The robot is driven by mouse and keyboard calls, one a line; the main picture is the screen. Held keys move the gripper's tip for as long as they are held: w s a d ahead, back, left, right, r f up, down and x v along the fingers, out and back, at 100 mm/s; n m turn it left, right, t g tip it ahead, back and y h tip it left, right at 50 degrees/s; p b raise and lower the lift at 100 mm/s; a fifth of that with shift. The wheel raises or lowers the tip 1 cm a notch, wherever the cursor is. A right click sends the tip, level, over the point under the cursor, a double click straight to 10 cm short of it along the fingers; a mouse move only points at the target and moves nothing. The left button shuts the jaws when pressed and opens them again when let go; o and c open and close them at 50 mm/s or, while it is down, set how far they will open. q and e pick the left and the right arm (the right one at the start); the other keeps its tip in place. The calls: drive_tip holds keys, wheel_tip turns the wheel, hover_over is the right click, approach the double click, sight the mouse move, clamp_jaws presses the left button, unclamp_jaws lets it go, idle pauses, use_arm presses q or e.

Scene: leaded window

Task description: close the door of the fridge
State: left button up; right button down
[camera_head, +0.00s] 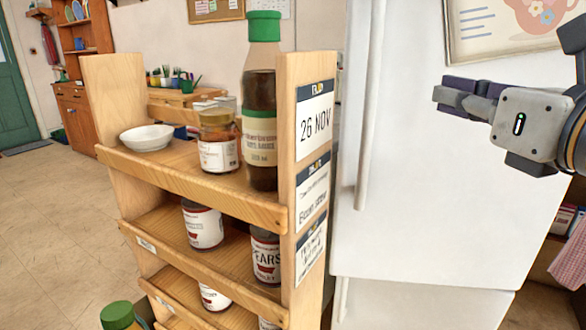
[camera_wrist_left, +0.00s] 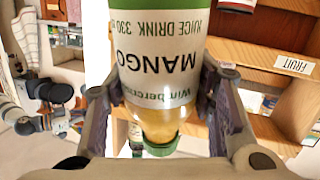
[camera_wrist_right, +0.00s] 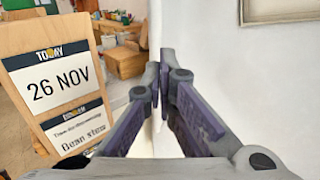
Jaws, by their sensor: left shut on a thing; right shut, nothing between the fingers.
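The white fridge door (camera_head: 450,190) fills the right half of the head view. Its long vertical handle (camera_head: 369,110) is near its left edge. I cannot tell whether the door is fully shut or ajar. My right gripper (camera_head: 438,98) is in front of the upper door, to the right of the handle, fingers pointing left. It is shut and empty; in the right wrist view its fingertips meet beside a white vertical edge. My left gripper (camera_wrist_left: 160,95) is shut around a mango juice bottle (camera_wrist_left: 158,65) with a green cap. The left gripper is not seen in the head view.
A wooden shelf rack (camera_head: 195,185) with jars, a sauce bottle (camera_head: 260,130) and a white bowl (camera_head: 147,137) stands just left of the fridge. A lower fridge panel (camera_head: 420,306) is below the door. Open tiled floor (camera_head: 45,220) lies at left.

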use_arm(q)
drive_tip(key=shift+f+b, duration=0.3)
drive_tip(key=shift+f, duration=0.4)
use_arm(e)
drive_tip(key=x, duration=1.1)
drive_tip(key=shift+w+a, duration=0.15)
drive_tip(key=shift+w, duration=0.25)
drive_tip(key=shift+w+a, duration=0.1)
drive_tip(key=shift+w, duration=0.55)
